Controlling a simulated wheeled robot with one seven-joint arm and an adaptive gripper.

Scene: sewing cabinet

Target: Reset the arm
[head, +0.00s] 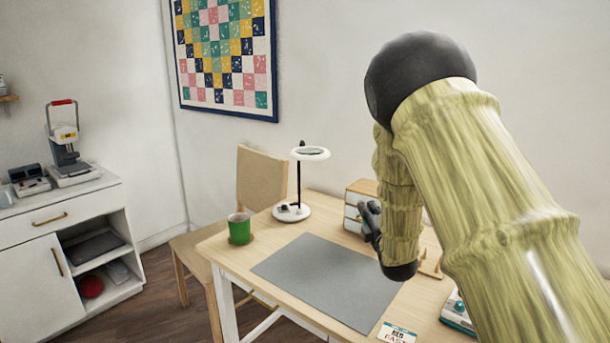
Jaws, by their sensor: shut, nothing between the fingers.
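My arm, patterned yellow-green with dark joints, fills the right side of the head view, raised and bent over the table. My gripper (370,222), small and dark, shows at the left edge of the forearm, above the right rear part of the table. It is partly hidden by the arm. It looks shut and holds nothing that I can see.
The wooden table (225,255) bears a grey mat (325,278), a green cup (239,228), a white lamp (292,211), a small drawer box (355,208) and a card (397,333). A chair (262,180) stands behind; a white cabinet (30,270) is at left.

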